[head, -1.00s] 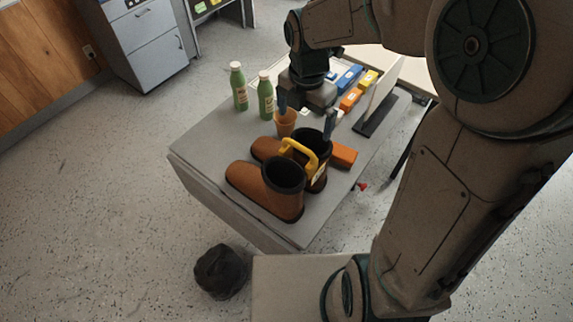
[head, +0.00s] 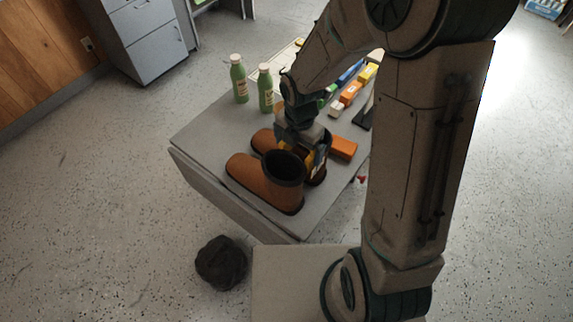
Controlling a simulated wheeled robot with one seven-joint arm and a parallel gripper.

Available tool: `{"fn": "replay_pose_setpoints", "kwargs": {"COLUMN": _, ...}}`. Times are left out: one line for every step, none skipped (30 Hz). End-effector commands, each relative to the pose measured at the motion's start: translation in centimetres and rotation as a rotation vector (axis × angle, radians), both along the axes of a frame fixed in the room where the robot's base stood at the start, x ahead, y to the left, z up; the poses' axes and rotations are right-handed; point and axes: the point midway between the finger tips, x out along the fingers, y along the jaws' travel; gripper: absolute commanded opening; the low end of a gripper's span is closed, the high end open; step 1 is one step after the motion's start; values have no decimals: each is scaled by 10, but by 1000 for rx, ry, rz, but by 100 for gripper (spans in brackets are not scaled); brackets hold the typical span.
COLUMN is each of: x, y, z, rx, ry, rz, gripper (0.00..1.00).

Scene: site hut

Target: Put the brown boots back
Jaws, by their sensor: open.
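The pair of brown boots stands upright on the grey table, side by side with toes to the left. The near boot (head: 262,183) shows almost whole. The far boot (head: 262,139) shows its toe and part of its dark shaft; my gripper covers the rest. My gripper (head: 304,158) points down at the handle and the shaft tops. It is open, with one finger seen at the far boot's opening. I cannot tell whether it touches the handle or boots.
Two green bottles (head: 238,80) (head: 266,90) stand at the table's left back. An orange block (head: 343,148) lies right of the boots. Several coloured boxes (head: 350,92) line the back right near a black base (head: 366,113). A dark ball-like bundle (head: 221,263) lies on the floor.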

Motion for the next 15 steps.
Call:
{"fn": "replay_pose_setpoints", "kwargs": {"x": -1, "y": 0, "z": -4, "rx": 0, "ry": 1, "rz": 1, "gripper": 100}}
{"fn": "replay_pose_setpoints", "kwargs": {"x": -1, "y": 0, "z": -6, "rx": 0, "ry": 1, "rz": 2, "gripper": 100}}
{"fn": "replay_pose_setpoints", "kwargs": {"x": -1, "y": 0, "z": -7, "rx": -1, "ry": 1, "rz": 2, "gripper": 100}}
{"fn": "replay_pose_setpoints", "kwargs": {"x": 0, "y": 0, "z": -8, "rx": -1, "ry": 1, "rz": 2, "gripper": 100}}
{"fn": "replay_pose_setpoints", "kwargs": {"x": 0, "y": 0, "z": -8, "rx": 0, "ry": 0, "rz": 2, "gripper": 100}}
{"fn": "replay_pose_setpoints", "kwargs": {"x": 0, "y": 0, "z": -8, "rx": -1, "ry": -1, "rz": 1, "gripper": 100}}
{"fn": "replay_pose_setpoints", "kwargs": {"x": 0, "y": 0, "z": -8, "rx": -1, "ry": -1, "rz": 1, "gripper": 100}}
{"fn": "replay_pose_setpoints", "kwargs": {"x": 0, "y": 0, "z": -8, "rx": -1, "ry": -1, "rz": 1, "gripper": 100}}
{"fn": "replay_pose_setpoints", "kwargs": {"x": 0, "y": 0, "z": -8, "rx": -1, "ry": -1, "rz": 1, "gripper": 100}}
{"fn": "replay_pose_setpoints", "kwargs": {"x": 0, "y": 0, "z": -8, "rx": -1, "ry": -1, "rz": 1, "gripper": 100}}
{"fn": "replay_pose_setpoints", "kwargs": {"x": 0, "y": 0, "z": -8, "rx": -1, "ry": -1, "rz": 1, "gripper": 92}}
{"fn": "replay_pose_setpoints", "kwargs": {"x": 0, "y": 0, "z": -8, "rx": -1, "ry": -1, "rz": 1, "gripper": 81}}
{"fn": "replay_pose_setpoints", "kwargs": {"x": 0, "y": 0, "z": -8, "rx": -1, "ry": -1, "rz": 1, "gripper": 72}}
{"fn": "replay_pose_setpoints", "kwargs": {"x": 0, "y": 0, "z": -8, "rx": -1, "ry": -1, "rz": 1, "gripper": 64}}
{"fn": "replay_pose_setpoints", "kwargs": {"x": 0, "y": 0, "z": -8, "rx": 0, "ry": -1, "rz": 1, "gripper": 53}}
